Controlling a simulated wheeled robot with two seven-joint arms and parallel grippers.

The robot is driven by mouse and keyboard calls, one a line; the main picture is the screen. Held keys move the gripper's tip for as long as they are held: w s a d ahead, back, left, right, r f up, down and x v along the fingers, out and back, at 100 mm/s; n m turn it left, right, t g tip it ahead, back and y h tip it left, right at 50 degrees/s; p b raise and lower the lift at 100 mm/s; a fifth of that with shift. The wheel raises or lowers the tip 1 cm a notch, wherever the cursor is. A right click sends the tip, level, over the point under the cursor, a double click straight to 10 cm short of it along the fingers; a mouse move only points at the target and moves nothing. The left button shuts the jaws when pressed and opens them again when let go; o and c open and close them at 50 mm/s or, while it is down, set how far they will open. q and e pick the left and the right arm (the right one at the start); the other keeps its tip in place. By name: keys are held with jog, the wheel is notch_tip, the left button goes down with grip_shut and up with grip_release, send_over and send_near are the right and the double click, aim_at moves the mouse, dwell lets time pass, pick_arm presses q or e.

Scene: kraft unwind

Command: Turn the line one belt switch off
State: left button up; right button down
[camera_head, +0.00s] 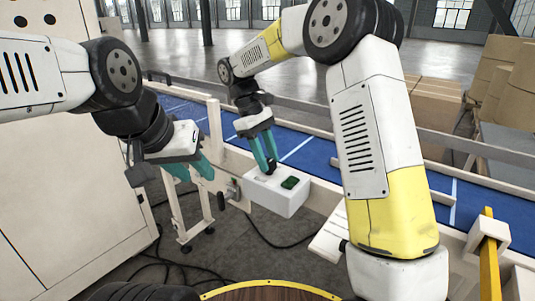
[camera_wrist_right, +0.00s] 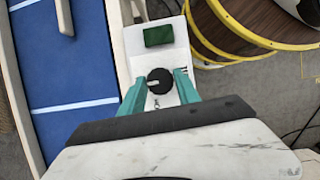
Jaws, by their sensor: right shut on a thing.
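The switch box (camera_head: 278,194) is a white block at the near side of the blue conveyor. It carries a black round knob (camera_wrist_right: 160,81) with a pale pointer mark, and a dark green button (camera_head: 289,182). The green button also shows in the right wrist view (camera_wrist_right: 158,35). My right gripper (camera_head: 270,168) points down at the box, its teal fingers on either side of the knob and shut on it. In the head view the fingers partly hide the knob. My left gripper (camera_head: 191,172) is open and empty, left of the box and apart from it.
The blue belt (camera_head: 310,152) with white lines runs behind the box. A cream cabinet (camera_head: 65,170) stands at the left. Cardboard boxes (camera_head: 436,105) stand at the back right. A yellow post (camera_head: 489,260) is at the near right. Black cables lie on the floor.

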jog(key=shift+w+m, duration=0.1)
jog(key=shift+m, duration=0.3)
jog(key=c, duration=0.9)
grip_release()
jog(key=shift+v, duration=3.9)
jog(key=shift+d+r, duration=0.1)
